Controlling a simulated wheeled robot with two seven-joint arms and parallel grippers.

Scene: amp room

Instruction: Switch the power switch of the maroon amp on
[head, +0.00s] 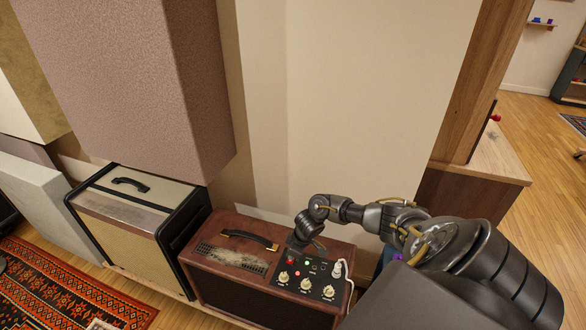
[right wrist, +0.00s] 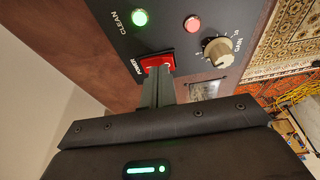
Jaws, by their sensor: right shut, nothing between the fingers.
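The maroon amp (head: 215,268) stands low against the wall, with a worn top, a black handle and a dark control panel (head: 322,279). The red power switch (right wrist: 157,62), labelled POWER, sits on that panel. It shows as a small red spot in the head view (head: 290,261). My right gripper (right wrist: 158,80) is shut and empty, with its fingertips at the switch's lower edge, seemingly touching it. In the head view the right gripper (head: 297,251) reaches down over the panel's back left part. Which way the switch is tipped is partly hidden by the fingers. My left gripper is out of view.
A green light (right wrist: 140,17), a pinkish-red light (right wrist: 192,24) and a cream knob (right wrist: 218,52) sit near the switch. A white plug and cable (head: 338,269) are at the panel's right. A tan-fronted amp (head: 125,215) stands left. A large mauve panel (head: 130,80) hangs above.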

